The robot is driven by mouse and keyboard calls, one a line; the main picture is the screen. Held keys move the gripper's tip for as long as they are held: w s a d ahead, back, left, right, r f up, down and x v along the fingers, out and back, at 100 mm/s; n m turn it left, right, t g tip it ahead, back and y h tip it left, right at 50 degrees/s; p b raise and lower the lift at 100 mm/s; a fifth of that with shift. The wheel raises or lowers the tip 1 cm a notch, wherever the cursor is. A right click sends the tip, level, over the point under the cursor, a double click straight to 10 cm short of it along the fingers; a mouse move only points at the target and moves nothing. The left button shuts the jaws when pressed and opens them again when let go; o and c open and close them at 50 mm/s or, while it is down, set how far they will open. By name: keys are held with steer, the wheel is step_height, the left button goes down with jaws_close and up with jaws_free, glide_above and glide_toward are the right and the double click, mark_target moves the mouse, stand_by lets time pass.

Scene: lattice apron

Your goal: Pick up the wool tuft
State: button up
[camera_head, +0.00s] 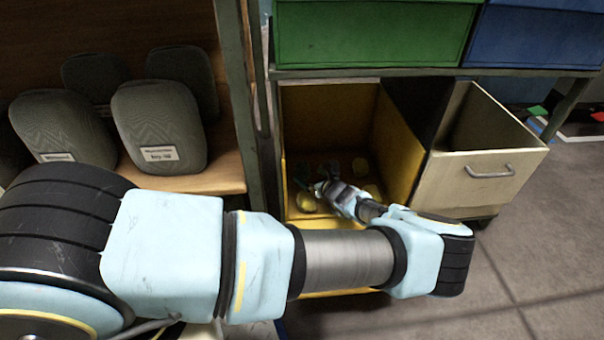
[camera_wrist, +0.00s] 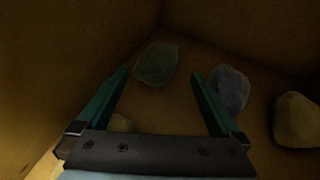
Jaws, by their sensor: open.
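My gripper (camera_head: 322,187) reaches down into a yellow bin (camera_head: 405,130). In the wrist view its two green fingers (camera_wrist: 160,74) are spread apart with nothing held between them. A dull green lump (camera_wrist: 156,63) lies just beyond and between the fingertips. A blue-grey lump (camera_wrist: 230,88) lies beside the right finger, partly behind it. A pale yellow lump (camera_wrist: 297,120) lies farther right, and another yellowish one (camera_wrist: 121,123) is partly hidden by the gripper's palm. I cannot tell which lump is the wool tuft. In the head view, yellowish lumps (camera_head: 306,201) show around the gripper.
The bin's walls stand close around my gripper. A pale drawer (camera_head: 488,190) is pulled out on the right. Green (camera_head: 370,35) and blue (camera_head: 540,38) drawers are above. A shelf on the left holds several grey-green padded objects (camera_head: 158,125). The floor (camera_head: 550,260) at right is clear.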

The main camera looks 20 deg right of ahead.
mark_target(307, 174)
steer(key=b+x, duration=0.2)
steer(key=x, duration=0.2)
steer(key=shift+w+a+f+b, duration=0.15)
steer(key=shift+a+f+b, duration=0.05)
steer(key=shift+f+b, duration=0.1)
steer(key=shift+w, duration=0.25)
steer(key=shift+r, duration=0.1)
steer(key=c, duration=1.2)
